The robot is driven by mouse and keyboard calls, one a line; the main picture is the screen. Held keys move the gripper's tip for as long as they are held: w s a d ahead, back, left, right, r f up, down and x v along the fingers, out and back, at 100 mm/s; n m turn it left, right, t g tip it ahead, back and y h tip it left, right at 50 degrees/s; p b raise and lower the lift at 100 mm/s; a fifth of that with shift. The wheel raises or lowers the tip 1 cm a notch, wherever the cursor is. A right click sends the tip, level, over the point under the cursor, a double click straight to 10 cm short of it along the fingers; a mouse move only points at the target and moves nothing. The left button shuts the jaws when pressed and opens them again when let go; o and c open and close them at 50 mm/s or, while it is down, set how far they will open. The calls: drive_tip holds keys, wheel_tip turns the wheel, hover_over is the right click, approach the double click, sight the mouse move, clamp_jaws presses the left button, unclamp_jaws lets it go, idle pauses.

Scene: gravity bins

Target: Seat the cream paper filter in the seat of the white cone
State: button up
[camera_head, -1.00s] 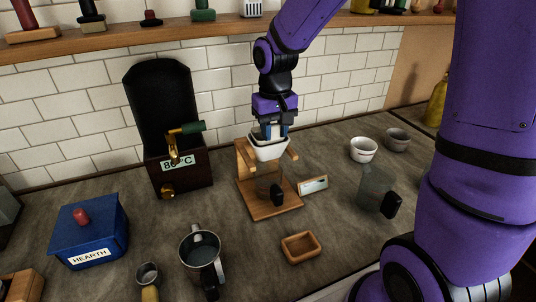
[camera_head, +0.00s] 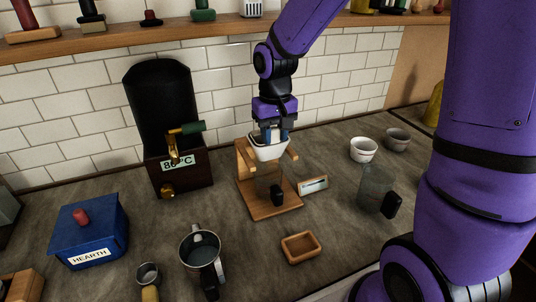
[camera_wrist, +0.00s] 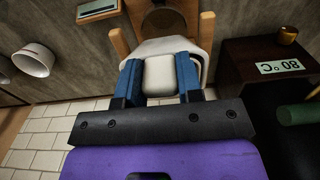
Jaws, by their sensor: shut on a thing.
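The white cone (camera_head: 261,154) sits in the wooden stand (camera_head: 242,162) at the middle of the counter, above a glass server (camera_head: 268,184) with a black handle. In the wrist view the cone (camera_wrist: 194,48) lies just beyond and around my fingers. My gripper (camera_head: 270,137) points down into the cone's mouth. In the wrist view my gripper's (camera_wrist: 159,78) two blue fingers are shut on the cream paper filter (camera_wrist: 159,76), which shows pale between them. The filter is within the cone's opening; its lower part and whether it touches the cone's walls are hidden.
A brown machine with an 80 °C label (camera_head: 178,163) stands left of the stand. A steel pitcher (camera_head: 200,247), a small wooden tray (camera_head: 301,247), a small display (camera_head: 313,185), a glass jug (camera_head: 375,187) and two bowls (camera_head: 363,149) stand around it. A shelf (camera_head: 130,43) runs above.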

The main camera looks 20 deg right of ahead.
drive_tip(key=o, duration=1.1)
wheel_tip(320, 180, up, 11)
drive_tip(key=shift+f, duration=0.15)
idle(0.4)
drive_tip(key=s+d+r+t, duration=0.1)
drive_tip(key=s+d+r, duration=0.1)
drive_tip(key=s, duration=0.5)
drive_tip(key=s+d+r+t, duration=0.2)
drive_tip(key=s, duration=0.5)
drive_tip(key=s+d+r+t, duration=0.2)
drive_tip(key=s, duration=0.5)
drive_tip(key=shift+s+d+r, duration=0.1)
drive_tip(key=shift+s, duration=0.2)
